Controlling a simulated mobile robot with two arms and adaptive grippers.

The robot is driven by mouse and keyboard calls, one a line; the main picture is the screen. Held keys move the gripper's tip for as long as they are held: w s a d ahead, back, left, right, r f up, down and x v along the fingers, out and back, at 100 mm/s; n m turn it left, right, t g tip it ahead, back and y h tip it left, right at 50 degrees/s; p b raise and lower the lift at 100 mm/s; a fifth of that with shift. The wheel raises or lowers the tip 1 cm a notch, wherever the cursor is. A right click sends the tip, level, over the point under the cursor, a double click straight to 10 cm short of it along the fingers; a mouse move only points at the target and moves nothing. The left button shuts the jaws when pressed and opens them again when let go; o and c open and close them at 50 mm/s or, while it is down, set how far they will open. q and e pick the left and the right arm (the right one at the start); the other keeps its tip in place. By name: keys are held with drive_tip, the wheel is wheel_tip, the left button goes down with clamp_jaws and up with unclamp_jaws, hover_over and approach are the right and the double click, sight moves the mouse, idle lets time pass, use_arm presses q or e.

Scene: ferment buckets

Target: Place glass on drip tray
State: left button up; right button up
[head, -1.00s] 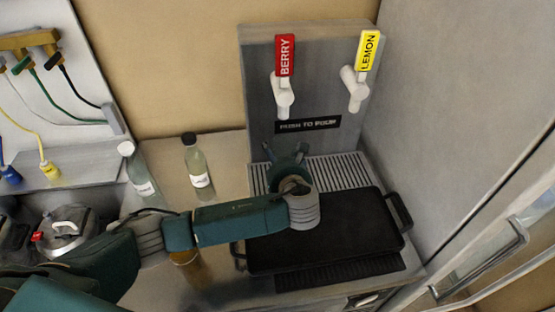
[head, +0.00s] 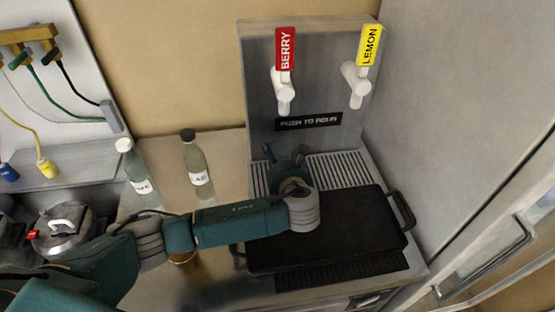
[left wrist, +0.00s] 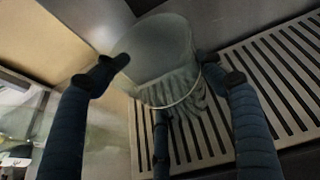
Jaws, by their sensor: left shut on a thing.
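My left gripper (head: 287,156) is over the left part of the slotted grey drip tray (head: 345,170), in front of the tap panel and below the BERRY tap. In the left wrist view its two fingers (left wrist: 165,75) are on either side of a clear grey glass (left wrist: 165,48) with a ribbed part, and are shut on it. The slats of the drip tray (left wrist: 285,75) show beside and behind the glass. I cannot tell whether the glass touches the tray. In the head view the glass is hidden by the gripper. My right gripper is not in view.
A black griddle plate (head: 350,225) with side handles lies in front of the tray, under my left wrist. The BERRY tap (head: 284,85) and LEMON tap (head: 357,82) hang above. Two bottles (head: 196,160) (head: 135,168) and a lidded pot (head: 62,235) stand to the left.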

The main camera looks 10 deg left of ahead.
use_arm(q)
drive_tip(key=shift+s+f, duration=0.15)
drive_tip(key=shift+f, duration=0.15)
